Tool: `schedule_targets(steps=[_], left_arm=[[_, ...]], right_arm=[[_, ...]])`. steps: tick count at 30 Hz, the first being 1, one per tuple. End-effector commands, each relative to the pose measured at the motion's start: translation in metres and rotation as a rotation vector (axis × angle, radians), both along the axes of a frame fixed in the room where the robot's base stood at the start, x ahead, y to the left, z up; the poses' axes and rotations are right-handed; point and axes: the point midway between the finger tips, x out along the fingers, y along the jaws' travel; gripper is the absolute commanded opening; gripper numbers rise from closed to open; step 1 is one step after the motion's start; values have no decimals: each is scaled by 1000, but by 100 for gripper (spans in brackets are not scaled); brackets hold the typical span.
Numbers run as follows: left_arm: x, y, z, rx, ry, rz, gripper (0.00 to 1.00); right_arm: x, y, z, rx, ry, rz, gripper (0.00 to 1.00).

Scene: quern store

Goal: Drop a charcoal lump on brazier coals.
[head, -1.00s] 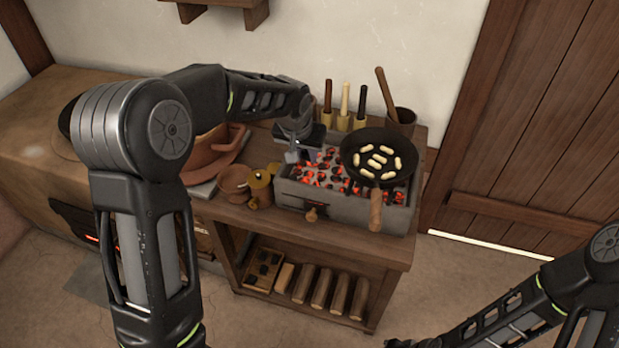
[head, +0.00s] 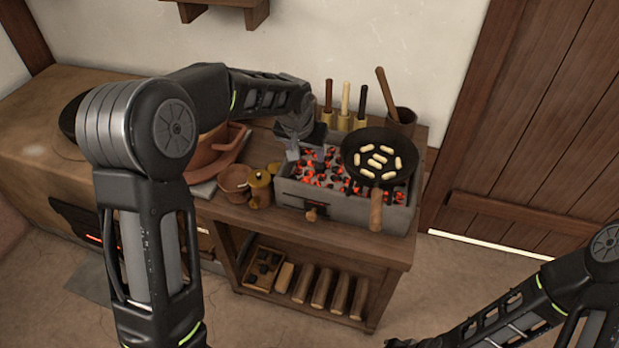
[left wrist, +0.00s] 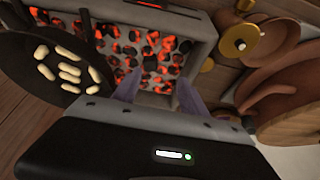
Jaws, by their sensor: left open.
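The grey brazier (head: 345,208) stands on the wooden bench, filled with black and glowing orange coals (head: 325,178). My left gripper (head: 306,152) is over the left back part of the coals. In the left wrist view its two fingers (left wrist: 158,92) are apart, with coals (left wrist: 150,62) showing between and beyond them and no lump held. Single lumps among the coals cannot be told apart by source. Dark charcoal lumps (head: 266,265) lie in a wooden tray on the bench's lower shelf. My right arm enters at the lower right; its fingertips are not visible.
A black pan (head: 378,140) with several pale pieces covers the brazier's right side, its handle pointing forward. A brass pot (head: 260,188) and a clay cup (head: 234,180) stand left of the brazier. Upright tools (head: 345,105) stand behind. Logs (head: 322,288) lie on the lower shelf.

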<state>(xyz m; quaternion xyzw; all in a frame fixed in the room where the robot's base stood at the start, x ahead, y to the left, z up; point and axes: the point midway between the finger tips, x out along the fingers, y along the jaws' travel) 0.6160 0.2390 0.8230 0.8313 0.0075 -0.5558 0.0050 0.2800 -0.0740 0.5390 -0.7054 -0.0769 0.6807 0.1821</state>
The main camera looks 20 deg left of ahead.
Motion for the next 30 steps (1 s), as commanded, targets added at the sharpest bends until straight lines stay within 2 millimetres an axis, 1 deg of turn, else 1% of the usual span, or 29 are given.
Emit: schedule_targets(steps=[5,12,16,20,30], left_arm=[[-5,0,14,-1,-3,0,51],[-20,-1,50,-1,-5,1,51],[-26,-1,65,-1,-3,0,51],[-29,-1,71,0,-1,0,51],[-29,-1,71,0,0,0,51]], right_arm=[[0,0,0,0,0,0,36],[0,0,-1,0,0,0,36],[0,0,-2,0,0,0,36],[0,0,-2,0,0,0,36],[0,0,-1,0,0,0,36]])
